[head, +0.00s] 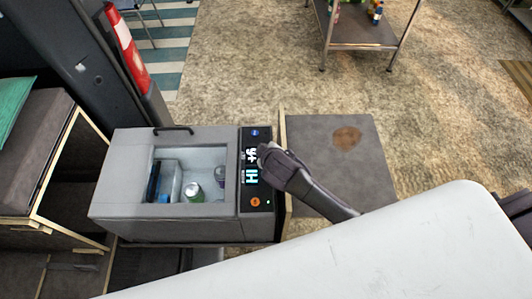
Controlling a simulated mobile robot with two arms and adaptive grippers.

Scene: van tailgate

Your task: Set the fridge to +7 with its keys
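The white ones include a plus sign; I cannot read the digit surely. My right gripper (264,154) looks shut and empty, its tip over the panel's right side beside the display. Contact cannot be told. My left gripper is not in view.
A grey board (312,135) with a brown stain lies right of the fridge, beyond a thin upright edge. A wooden-edged grey box (30,165) stands at the left. A shelf trolley (350,32) stands at the back on open carpet.

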